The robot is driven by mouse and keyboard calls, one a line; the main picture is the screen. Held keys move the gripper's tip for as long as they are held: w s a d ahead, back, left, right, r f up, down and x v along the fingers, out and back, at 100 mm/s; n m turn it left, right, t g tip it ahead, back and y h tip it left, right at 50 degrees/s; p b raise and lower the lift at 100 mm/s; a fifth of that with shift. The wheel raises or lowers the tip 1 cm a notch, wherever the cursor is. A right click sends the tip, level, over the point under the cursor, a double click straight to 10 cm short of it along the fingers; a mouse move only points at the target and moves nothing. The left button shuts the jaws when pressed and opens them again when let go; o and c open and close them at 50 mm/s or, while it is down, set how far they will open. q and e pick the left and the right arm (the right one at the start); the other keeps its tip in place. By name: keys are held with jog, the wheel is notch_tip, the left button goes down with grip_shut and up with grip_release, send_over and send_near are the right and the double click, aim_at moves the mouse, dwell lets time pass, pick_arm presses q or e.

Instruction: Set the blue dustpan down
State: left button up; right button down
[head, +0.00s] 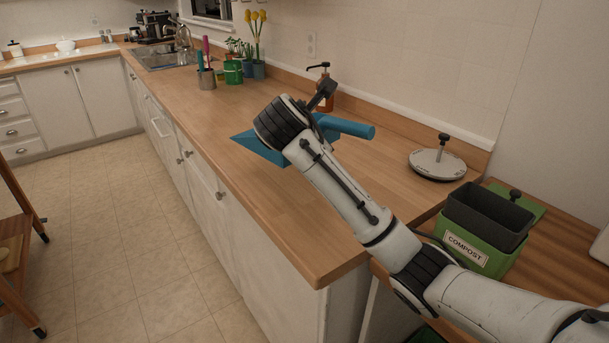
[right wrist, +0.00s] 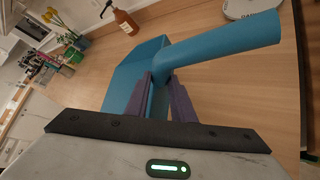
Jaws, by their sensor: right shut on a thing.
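The blue dustpan (head: 258,146) is at the wooden counter (head: 290,215), partly hidden behind my right arm in the head view. Its thick round handle (head: 345,127) points right, toward the wall. In the right wrist view the fingers of my right gripper (right wrist: 160,95) are shut on the blue dustpan (right wrist: 135,70) near the base of its handle (right wrist: 225,47). The pan lies on or just above the counter; I cannot tell which. My left gripper is not in view.
A brown pump bottle (head: 324,90) stands behind the dustpan near the wall. A round grey lid (head: 438,164) lies to the right. A green compost bin (head: 470,246) stands at the counter's right end. The front part of the counter is clear.

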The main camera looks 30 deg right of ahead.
jog(key=d+f, duration=0.1)
jog(key=f, duration=0.3)
jog(key=w+d+f+m+g+h, duration=0.1)
jog(key=f, duration=0.3)
jog(key=d+f+m+g, duration=0.1)
jog(key=d+f, duration=0.1)
jog(key=f, duration=0.2)
jog(key=shift+w+h, duration=0.3)
jog(key=shift+w, duration=0.05)
jog(key=c, duration=1.5)
grip_release()
jog(key=shift+f, duration=0.1)
jog(key=v, duration=1.2)
jog(key=shift+r, duration=0.25)
